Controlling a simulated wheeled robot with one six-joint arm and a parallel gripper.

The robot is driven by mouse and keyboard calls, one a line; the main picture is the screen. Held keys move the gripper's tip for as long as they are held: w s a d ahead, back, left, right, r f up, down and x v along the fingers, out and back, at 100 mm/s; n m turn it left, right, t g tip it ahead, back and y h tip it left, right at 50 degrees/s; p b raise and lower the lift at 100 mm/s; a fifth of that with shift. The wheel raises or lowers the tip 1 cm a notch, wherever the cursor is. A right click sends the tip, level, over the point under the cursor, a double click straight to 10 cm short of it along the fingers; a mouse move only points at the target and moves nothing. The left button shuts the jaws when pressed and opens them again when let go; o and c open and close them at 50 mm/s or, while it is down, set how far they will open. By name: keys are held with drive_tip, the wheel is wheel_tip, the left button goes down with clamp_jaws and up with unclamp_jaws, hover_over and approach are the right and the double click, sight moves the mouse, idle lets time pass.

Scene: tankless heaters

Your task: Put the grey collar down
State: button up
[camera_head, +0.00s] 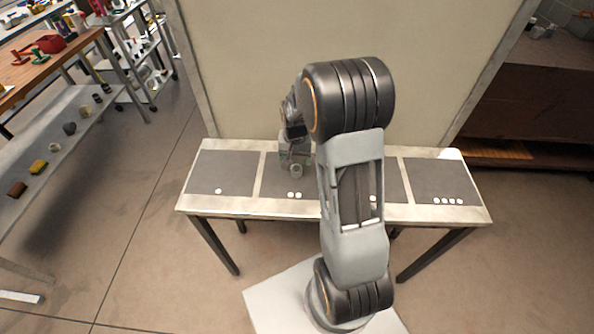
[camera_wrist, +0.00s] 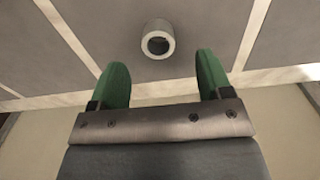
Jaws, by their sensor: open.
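The grey collar (camera_wrist: 158,39) is a short ring with a dark hole. In the wrist view it rests on a dark grey mat, just beyond the green fingertips and centred between them. My gripper (camera_wrist: 157,72) is open, with nothing between its two green fingers and a gap between them and the collar in the picture. In the head view the collar (camera_head: 296,171) shows small on the mat with two white dots (camera_head: 290,195), just below my gripper (camera_head: 293,158). My arm hides part of the table to the right of it.
The table (camera_head: 437,213) carries several dark mats, marked with different numbers of white dots. The left mat (camera_head: 222,172) and right mat (camera_head: 440,178) look bare. A pale panel (camera_head: 250,70) stands behind the table. A shelf (camera_head: 60,150) with small parts stands at left.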

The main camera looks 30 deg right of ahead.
sight(297, 168)
drive_tip(key=shift+d+f+p, duration=0.15)
drive_tip(key=shift+f+p, duration=0.05)
drive_tip(key=shift+f, duration=1.35)
drive_tip(key=shift+d+f+p, duration=0.1)
drive_tip(key=shift+f+p, duration=0.1)
drive_tip(key=shift+f, duration=1.35)
drive_tip(key=c, duration=1.1)
drive_tip(key=shift+r, duration=0.15)
